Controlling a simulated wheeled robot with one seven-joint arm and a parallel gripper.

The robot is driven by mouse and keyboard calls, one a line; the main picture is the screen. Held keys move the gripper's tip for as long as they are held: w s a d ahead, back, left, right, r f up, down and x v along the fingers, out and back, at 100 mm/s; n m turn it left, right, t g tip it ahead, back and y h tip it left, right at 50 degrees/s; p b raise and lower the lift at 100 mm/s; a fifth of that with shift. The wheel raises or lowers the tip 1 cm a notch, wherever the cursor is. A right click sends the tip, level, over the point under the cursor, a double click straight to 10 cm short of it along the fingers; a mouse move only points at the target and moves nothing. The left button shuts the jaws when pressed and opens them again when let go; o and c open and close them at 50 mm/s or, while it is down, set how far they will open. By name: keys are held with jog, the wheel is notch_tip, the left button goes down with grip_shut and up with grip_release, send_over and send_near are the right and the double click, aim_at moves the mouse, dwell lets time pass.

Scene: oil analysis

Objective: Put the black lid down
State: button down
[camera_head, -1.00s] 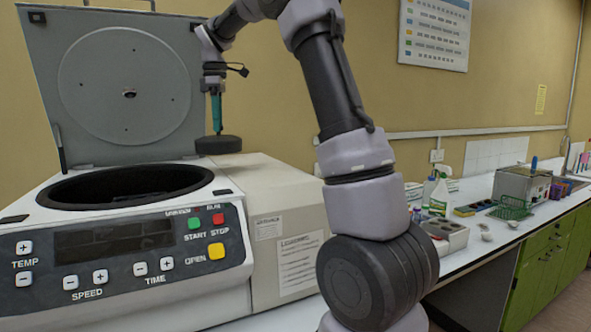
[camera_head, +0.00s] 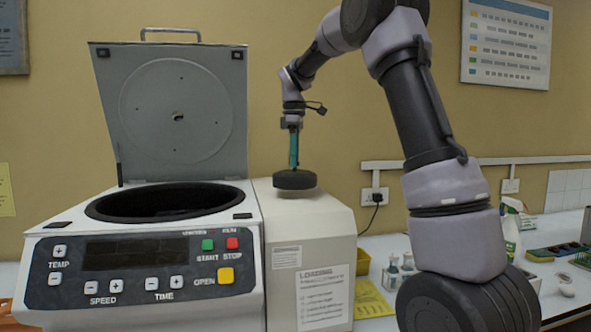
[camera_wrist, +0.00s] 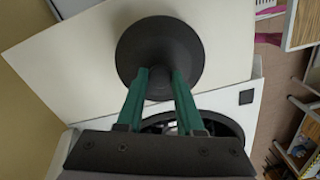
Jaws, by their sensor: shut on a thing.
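The black lid (camera_head: 295,180) is a thick dark disc, held level under my gripper (camera_head: 294,163). In the head view it is over the flat beige top of the machine's right side, touching it or just above it; I cannot tell which. In the wrist view my gripper's green fingers (camera_wrist: 161,88) are shut on the knob at the middle of the lid (camera_wrist: 160,50). The lid's underside is hidden.
The centrifuge (camera_head: 150,265) stands left of the lid, its grey cover (camera_head: 175,110) raised and its round bowl (camera_head: 165,202) open. The beige top (camera_head: 325,207) around the lid is clear. Bottles and a yellow sheet (camera_head: 370,300) are on the counter at right.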

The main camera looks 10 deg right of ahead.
jog(key=shift+f, duration=1.45)
jog(key=shift+f, duration=0.15)
jog(key=c, duration=0.5)
grip_release()
jog(key=shift+c, duration=0.2)
